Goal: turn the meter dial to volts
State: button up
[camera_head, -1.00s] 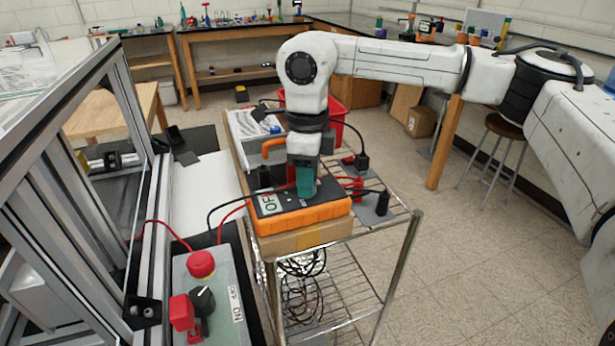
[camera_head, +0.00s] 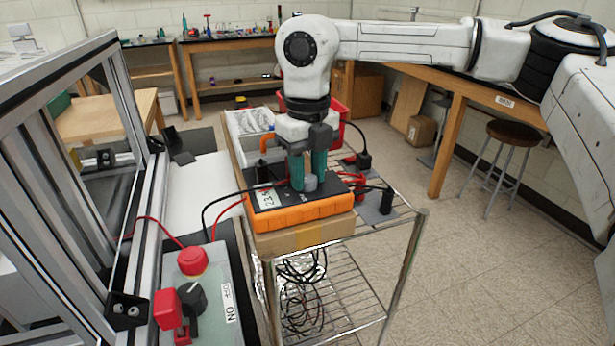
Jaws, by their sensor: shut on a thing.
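The orange and black meter (camera_head: 302,214) lies on a cardboard box (camera_head: 300,240) on top of the wire cart. Its small display (camera_head: 268,198) shows digits that look like 23-something, though they are small. My gripper (camera_head: 309,177) points straight down over the meter, with its teal fingers on either side of the grey dial (camera_head: 311,184). It is shut on the dial. The fingers hide part of the dial and most of its markings. Red and black leads run from the meter.
A control box (camera_head: 212,300) with a red button (camera_head: 193,262), a black rotary switch (camera_head: 192,298) and a red block stands at front left beside the aluminium frame (camera_head: 140,230). A white tray (camera_head: 250,121) and a red bin sit behind the meter. Floor at right is open.

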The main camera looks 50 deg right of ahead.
aim_at(308, 177)
jog(key=shift+m+b, duration=0.45)
jog(key=shift+m, duration=0.75)
jog(key=o, duration=1)
jog(key=shift+o, duration=0.2)
notch_tip(308, 177, up, 11)
jog(key=shift+p, duration=0.4)
jog(key=shift+f, duration=0.1)
